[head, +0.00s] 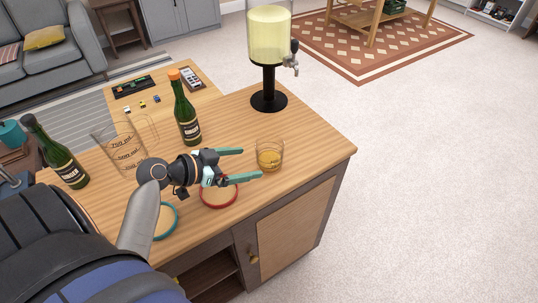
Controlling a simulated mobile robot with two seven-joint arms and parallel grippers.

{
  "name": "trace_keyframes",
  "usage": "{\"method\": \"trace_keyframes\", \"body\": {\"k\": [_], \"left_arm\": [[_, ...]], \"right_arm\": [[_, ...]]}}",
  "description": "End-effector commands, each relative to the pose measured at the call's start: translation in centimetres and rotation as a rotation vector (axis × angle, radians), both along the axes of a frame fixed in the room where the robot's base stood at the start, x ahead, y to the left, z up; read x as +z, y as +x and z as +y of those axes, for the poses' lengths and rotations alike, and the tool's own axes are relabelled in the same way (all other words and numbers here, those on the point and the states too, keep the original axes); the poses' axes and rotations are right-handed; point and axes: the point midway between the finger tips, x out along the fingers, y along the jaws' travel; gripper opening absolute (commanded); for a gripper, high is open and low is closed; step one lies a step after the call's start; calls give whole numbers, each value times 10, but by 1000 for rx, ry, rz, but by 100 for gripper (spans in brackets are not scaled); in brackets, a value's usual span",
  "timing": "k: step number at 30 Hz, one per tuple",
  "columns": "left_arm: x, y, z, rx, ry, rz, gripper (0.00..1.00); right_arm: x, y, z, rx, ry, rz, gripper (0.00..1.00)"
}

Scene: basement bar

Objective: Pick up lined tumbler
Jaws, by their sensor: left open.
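A short clear glass tumbler (269,155) with amber liquid stands upright on the wooden cabinet top near its right front edge. Any lines on it are too small to make out. My left gripper (250,163) is open and empty, with its teal fingers pointing right. In the picture its fingertips lie just left of the tumbler, and the lower one reaches close to the glass's lower left side. I cannot tell if it touches. My right gripper is not in view.
A drink dispenser (269,38) stands behind the tumbler. A green bottle (186,118), a marked glass pitcher (119,148) and another bottle (62,160) stand to the left. A red-rimmed coaster (220,201) and teal-rimmed coaster (164,222) lie at the front. Floor right is clear.

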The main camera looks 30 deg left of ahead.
Motion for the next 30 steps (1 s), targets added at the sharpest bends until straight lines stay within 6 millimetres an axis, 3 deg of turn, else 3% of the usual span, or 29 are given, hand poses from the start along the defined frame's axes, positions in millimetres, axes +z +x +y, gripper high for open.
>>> {"method": "trace_keyframes", "body": {"k": [3,11,21,30], "left_arm": [[-8,19,-8,0,-4,-2,100],[-17,36,-15,0,-2,0,100],[-35,73,-27,1,-2,1,100],[-38,77,-29,0,1,2,100]], "right_arm": [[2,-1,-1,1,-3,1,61],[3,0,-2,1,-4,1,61],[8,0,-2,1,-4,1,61],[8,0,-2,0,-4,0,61]]}}
